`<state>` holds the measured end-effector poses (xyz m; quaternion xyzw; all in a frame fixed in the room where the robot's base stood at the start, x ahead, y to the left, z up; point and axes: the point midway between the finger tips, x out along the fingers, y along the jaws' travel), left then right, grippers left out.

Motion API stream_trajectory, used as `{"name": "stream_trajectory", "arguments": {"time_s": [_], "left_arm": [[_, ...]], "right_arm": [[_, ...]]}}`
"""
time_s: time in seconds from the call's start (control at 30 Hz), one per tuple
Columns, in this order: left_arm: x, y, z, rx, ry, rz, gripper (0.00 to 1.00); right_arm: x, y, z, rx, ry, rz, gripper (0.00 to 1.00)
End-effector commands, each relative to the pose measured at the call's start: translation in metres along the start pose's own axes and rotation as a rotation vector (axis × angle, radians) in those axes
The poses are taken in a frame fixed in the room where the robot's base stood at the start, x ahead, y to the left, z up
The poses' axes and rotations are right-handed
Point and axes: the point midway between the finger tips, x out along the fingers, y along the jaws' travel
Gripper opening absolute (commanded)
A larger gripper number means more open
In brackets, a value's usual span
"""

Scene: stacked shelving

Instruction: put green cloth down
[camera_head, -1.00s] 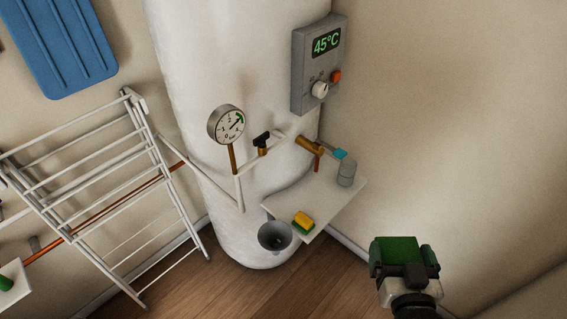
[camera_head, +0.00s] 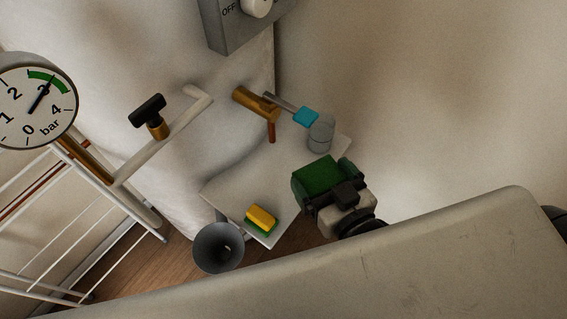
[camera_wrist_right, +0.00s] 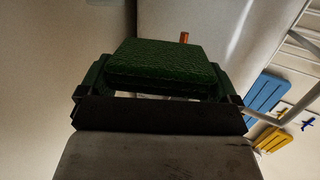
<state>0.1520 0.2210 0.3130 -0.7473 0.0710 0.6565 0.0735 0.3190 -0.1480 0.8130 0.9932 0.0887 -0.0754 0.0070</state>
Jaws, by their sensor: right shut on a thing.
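The green cloth (camera_head: 319,175) is a folded, block-like piece. My right gripper (camera_head: 328,184) is shut on it and holds it in front of the right edge of a small white shelf (camera_head: 234,189). In the right wrist view the cloth (camera_wrist_right: 162,62) sits between the two fingers, with its textured top visible. I cannot tell whether the cloth touches the shelf. My left gripper is not in view.
On the shelf are a yellow and green sponge (camera_head: 261,218) and a grey cylinder (camera_head: 321,134). A blue-handled brass tap (camera_head: 257,104) is above. A grey funnel (camera_head: 218,248) hangs at the shelf's front. A pressure gauge (camera_head: 36,100) and drying rack (camera_head: 95,262) are left.

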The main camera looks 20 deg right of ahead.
Motion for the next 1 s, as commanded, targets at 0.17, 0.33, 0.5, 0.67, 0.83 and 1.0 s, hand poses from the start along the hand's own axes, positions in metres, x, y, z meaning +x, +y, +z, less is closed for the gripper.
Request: {"name": "stream_trajectory", "arguments": {"time_s": [0.17,0.33,0.5,0.67,0.83,1.0], "left_arm": [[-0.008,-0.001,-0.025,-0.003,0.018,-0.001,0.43],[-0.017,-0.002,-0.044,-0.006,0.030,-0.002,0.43],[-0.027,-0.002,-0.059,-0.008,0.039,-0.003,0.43],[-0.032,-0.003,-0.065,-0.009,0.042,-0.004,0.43],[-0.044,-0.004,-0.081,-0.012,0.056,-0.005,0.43],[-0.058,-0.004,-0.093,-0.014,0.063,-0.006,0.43]], "right_arm": [[0.038,-0.005,0.015,-0.001,0.006,0.001,0.69],[0.080,-0.010,0.033,0.000,0.004,0.001,0.69],[0.109,-0.014,0.045,-0.001,0.003,0.001,0.69],[0.118,-0.015,0.050,-0.001,0.001,0.001,0.69],[0.121,-0.015,0.073,-0.001,-0.002,0.000,0.69],[0.123,-0.015,0.087,-0.001,0.000,0.000,0.69]]}}
